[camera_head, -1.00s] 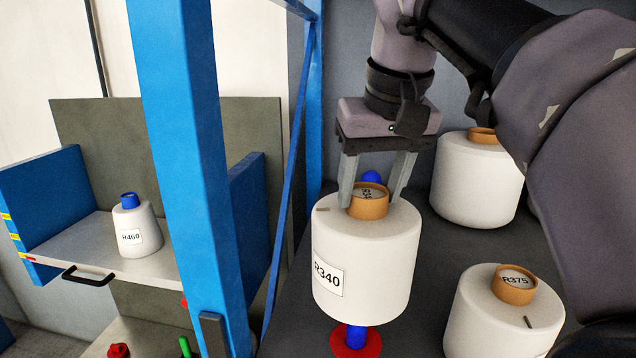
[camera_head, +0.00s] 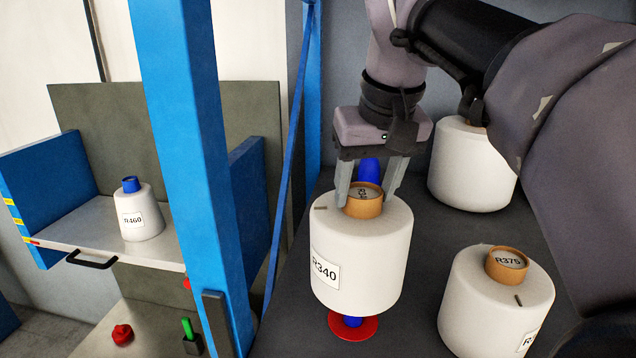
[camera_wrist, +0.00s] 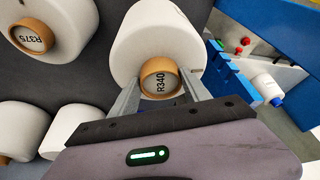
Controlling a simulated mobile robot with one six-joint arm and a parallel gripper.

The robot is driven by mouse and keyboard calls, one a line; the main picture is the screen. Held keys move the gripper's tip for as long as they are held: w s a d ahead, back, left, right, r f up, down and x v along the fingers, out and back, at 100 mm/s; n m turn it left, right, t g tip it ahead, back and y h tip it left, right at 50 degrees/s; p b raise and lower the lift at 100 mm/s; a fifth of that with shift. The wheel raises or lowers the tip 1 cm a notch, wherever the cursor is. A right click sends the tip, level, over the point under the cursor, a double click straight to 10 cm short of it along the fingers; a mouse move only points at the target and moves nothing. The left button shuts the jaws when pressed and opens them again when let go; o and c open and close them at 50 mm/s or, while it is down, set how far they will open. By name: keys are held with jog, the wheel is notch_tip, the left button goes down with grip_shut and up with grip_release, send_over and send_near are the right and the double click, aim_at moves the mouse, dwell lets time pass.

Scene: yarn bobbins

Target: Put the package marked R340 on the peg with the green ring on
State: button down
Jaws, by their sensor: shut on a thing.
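The package marked R340 (camera_head: 360,258) is a white bobbin with an orange-brown core. It hangs upright from my gripper (camera_head: 368,190), whose fingers are shut on the core. In the wrist view, the R340 package (camera_wrist: 155,45) shows between the fingers of my gripper (camera_wrist: 160,88). Below the package, a short blue part (camera_head: 353,321) shows at the centre of a red ring (camera_head: 340,325). I cannot tell whether the package is over it or beside it. A blue rounded tip (camera_head: 370,170) shows behind the gripper. I see no green ring in these views.
A white R375 package (camera_head: 495,305) stands at the right, and another white package (camera_head: 465,170) behind it. A blue post (camera_head: 185,150) stands left of the dark surface. Beyond it, the R460 bobbin (camera_head: 137,215) sits on a shelf, with a green piece (camera_head: 188,328) lower down.

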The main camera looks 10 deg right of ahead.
aim_at(363, 220)
jog(key=shift+w+f, duration=0.15)
jog(key=shift+f, duration=0.25)
jog(key=shift+f+b, duration=0.35)
jog(key=shift+b, duration=0.2)
jog(key=shift+s+f+b, duration=0.35)
jog(key=shift+f+b, duration=0.2)
jog(key=shift+f, duration=0.05)
jog(key=b+x, duration=0.2)
jog(key=shift+s+f, duration=0.15)
jog(key=shift+f, duration=0.3)
jog(key=shift+s+f+b, duration=0.15)
jog(key=shift+f+b, duration=0.65)
jog(key=shift+f, duration=0.15)
jog(key=shift+f+b, duration=0.65)
jog(key=shift+f, duration=0.5)
jog(key=shift+c, duration=2.2)
grip_release()
jog(key=shift+f, duration=0.1)
